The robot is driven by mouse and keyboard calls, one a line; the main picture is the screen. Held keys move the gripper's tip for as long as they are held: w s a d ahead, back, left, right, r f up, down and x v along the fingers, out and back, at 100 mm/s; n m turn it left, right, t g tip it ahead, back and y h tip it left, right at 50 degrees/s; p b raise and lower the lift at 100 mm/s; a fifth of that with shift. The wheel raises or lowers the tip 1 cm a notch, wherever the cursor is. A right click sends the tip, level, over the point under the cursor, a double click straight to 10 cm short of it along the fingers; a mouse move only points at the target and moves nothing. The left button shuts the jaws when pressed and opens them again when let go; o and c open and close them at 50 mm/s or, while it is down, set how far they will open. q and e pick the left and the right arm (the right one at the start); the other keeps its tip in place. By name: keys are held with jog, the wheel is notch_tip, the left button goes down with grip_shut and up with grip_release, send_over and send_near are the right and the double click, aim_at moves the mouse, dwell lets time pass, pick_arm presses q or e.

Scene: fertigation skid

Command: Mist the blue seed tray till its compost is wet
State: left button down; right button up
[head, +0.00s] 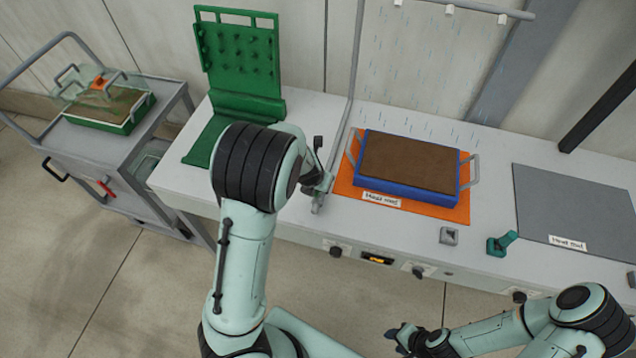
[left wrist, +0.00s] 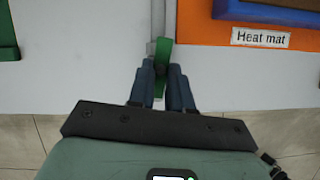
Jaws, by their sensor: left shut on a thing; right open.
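The blue seed tray (head: 408,189) sits on an orange mat (head: 345,186), filled with brown compost (head: 408,162). I cannot tell how wet the compost is. Thin streaks of spray fall from the overhead pipe (head: 480,7) around and behind the tray. My left gripper (head: 318,188) is at the foot of the upright pipe, left of the tray. In the left wrist view my left gripper (left wrist: 161,78) is shut on a green valve lever (left wrist: 163,52), which points roughly along the pipe. My right gripper (head: 402,338) is open and empty, low in front of the bench.
A grey mat (head: 575,200) lies at the bench's right. A teal lever (head: 502,243) and a small grey switch (head: 449,236) stand near the front edge. A green pegboard stand (head: 238,60) is at back left. A trolley (head: 150,130) at far left carries a covered green tray (head: 110,115).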

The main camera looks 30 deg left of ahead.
pick_arm(q)
jog(key=c, duration=1)
grip_release()
jog(key=shift+c, duration=0.2)
jog(key=shift+v, duration=0.75)
jog(key=v, duration=1.2)
jog(key=shift+w, duration=0.1)
